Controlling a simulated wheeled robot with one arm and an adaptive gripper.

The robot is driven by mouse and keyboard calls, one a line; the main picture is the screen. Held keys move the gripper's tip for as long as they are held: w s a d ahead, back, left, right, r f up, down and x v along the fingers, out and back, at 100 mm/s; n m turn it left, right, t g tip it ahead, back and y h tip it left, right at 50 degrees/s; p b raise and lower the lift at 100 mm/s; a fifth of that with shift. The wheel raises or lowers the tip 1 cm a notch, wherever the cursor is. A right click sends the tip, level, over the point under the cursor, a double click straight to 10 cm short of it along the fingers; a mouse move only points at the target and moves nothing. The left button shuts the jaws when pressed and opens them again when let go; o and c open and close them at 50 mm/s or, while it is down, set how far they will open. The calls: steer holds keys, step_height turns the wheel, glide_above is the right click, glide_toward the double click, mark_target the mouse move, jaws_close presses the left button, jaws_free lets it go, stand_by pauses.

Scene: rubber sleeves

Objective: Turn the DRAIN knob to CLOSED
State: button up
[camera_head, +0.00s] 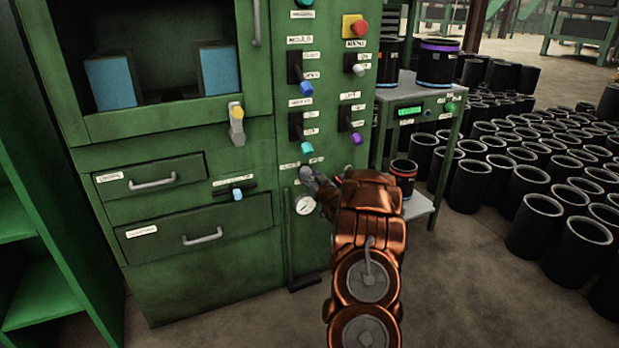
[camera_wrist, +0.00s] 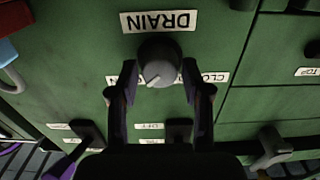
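The DRAIN knob (camera_wrist: 160,62) is a round grey dial with a white pointer mark towards its lower left in the wrist view. The DRAIN label (camera_wrist: 161,22) reads upside down above it. The CLOSED label (camera_wrist: 213,77) at the knob's right is partly hidden by a finger, and the label at its left is mostly covered. My gripper (camera_wrist: 158,68) is open, with one dark finger on each side of the knob; I cannot tell whether either touches it.
Levers (camera_head: 299,127) and a red button (camera_head: 354,26) are on the green cabinet (camera_head: 205,275) above my gripper. A gauge (camera_head: 305,205) sits close beside it. A side table (camera_head: 412,92) with black sleeves stands right, and many more sleeves (camera_head: 535,222) cover the floor.

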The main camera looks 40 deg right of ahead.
steer(key=c, duration=0.7)
steer(key=n, duration=0.4)
steer(key=shift+n+b, duration=0.3)
steer(key=n+b, duration=0.2)
steer(key=n, duration=0.2)
steer(key=shift+f+n, duration=0.1)
steer(key=shift+n, duration=0.2)
steer(key=n+b, duration=0.6)
steer(key=shift+n, duration=0.4)
steer(key=shift+n+b, duration=0.85)
steer(key=shift+n, duration=0.15)
steer(key=shift+a+r, duration=0.1)
steer(key=shift+r, duration=0.1)
